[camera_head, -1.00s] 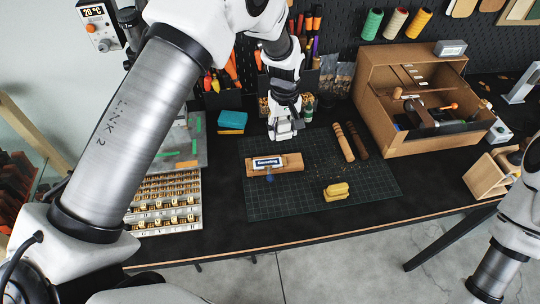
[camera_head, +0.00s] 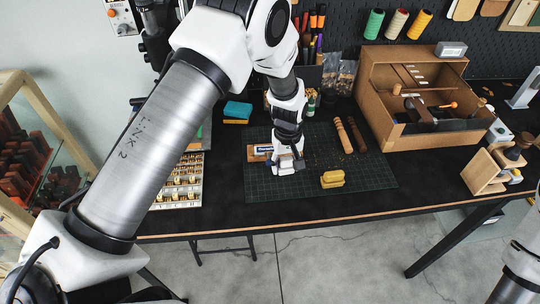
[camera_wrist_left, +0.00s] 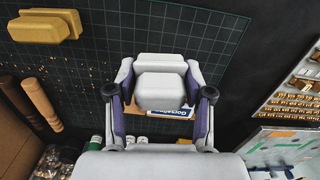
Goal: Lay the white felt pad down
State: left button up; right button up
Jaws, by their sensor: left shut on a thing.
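My left gripper (camera_head: 288,168) is over the green cutting mat, just right of the wooden block with a blue-and-white label (camera_head: 263,149), and covers part of it. In the left wrist view, the gripper (camera_wrist_left: 160,88) is shut on a white, soft-edged piece (camera_wrist_left: 160,92), which looks like the white felt pad. The pad lies between the two fingers, with the labelled block (camera_wrist_left: 170,112) partly hidden behind it. I cannot tell whether the pad touches anything below. My right arm shows at the lower right edge of the head view; its gripper is out of view.
The cutting mat (camera_head: 370,177) has bare room at its front and right. Yellow blocks (camera_head: 332,179) lie right of the gripper. Wooden rods (camera_head: 343,136) lie behind them. A cardboard organiser (camera_head: 385,105) stands back right, and a letter tray (camera_head: 183,185) is at left.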

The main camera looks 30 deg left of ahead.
aim_at(285, 186)
pick_arm(q)
notch_tip(285, 186, down, 2)
jog(key=shift+f+b, duration=0.15)
jog(key=shift+b, duration=0.15)
jog(key=shift+s+d+f, duration=0.1)
jog(key=shift+f, duration=0.15)
jog(key=shift+s+d, duration=0.1)
jog(key=shift+s, duration=0.1)
pick_arm(e)
jog(key=shift+d+f, duration=0.3)
jog(key=shift+f, duration=0.6)
pick_arm(q)
jog(key=shift+w+f, duration=0.1)
pick_arm(e)
jog(key=shift+a, duration=0.1)
pick_arm(q)
jog(key=shift+f+b, duration=0.4)
jog(key=shift+b, duration=0.1)
pick_arm(e)
jog(key=shift+f, duration=0.3)
pick_arm(q)
jog(key=shift+f+b, duration=1)
jog(key=shift+f, duration=0.65)
jog(key=o, duration=1.1)
pick_arm(e)
jog(key=shift+f, duration=0.95)
